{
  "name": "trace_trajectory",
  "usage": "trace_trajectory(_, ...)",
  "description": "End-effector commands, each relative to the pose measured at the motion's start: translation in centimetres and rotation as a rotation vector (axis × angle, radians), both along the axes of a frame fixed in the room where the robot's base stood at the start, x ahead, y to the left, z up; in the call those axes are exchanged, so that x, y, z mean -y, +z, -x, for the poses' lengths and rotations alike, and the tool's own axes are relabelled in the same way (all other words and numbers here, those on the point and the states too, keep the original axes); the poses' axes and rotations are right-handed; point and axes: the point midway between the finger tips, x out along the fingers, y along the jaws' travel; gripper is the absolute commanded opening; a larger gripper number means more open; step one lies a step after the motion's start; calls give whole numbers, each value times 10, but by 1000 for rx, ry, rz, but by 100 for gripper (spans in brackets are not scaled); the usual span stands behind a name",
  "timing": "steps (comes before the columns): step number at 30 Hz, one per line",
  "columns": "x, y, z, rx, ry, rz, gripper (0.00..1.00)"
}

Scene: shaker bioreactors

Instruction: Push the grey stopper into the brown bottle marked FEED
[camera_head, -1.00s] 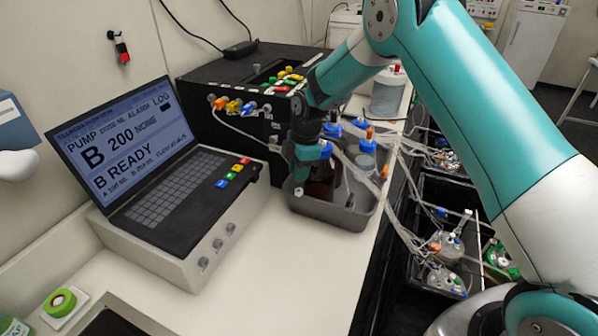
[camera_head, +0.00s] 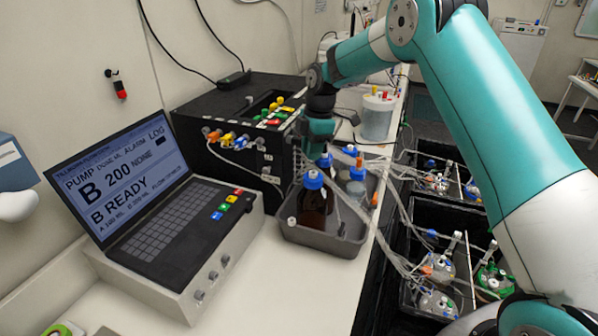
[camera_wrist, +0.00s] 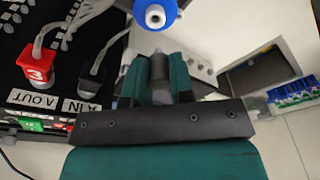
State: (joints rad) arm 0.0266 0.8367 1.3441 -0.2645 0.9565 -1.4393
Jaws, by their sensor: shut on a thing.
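The stopper is hidden in the head view.
A black pump box (camera_head: 235,135) with coloured connectors stands behind, and a laptop-like console (camera_head: 165,215) on the left. Crates of flasks (camera_head: 435,255) sit right of the bench edge. The front bench is clear.

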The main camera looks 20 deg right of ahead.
Motion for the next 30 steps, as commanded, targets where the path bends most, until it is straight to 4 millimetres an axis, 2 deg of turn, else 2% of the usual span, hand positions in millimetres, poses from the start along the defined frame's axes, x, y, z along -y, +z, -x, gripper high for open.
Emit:
trace_trajectory(1, 5, 8, -1, 1, -1, 1, 0)
trace_trajectory(5, 9, 12, -2, -1, 2, 2, 0)
trace_trajectory(11, 9, 3, -2, -2, 2, 2, 0)
trace_trajectory(25, 9, -34, -2, -2, 2, 2, 0)
trace_trajectory(30, 9, -29, -2, -1, 2, 2, 0)
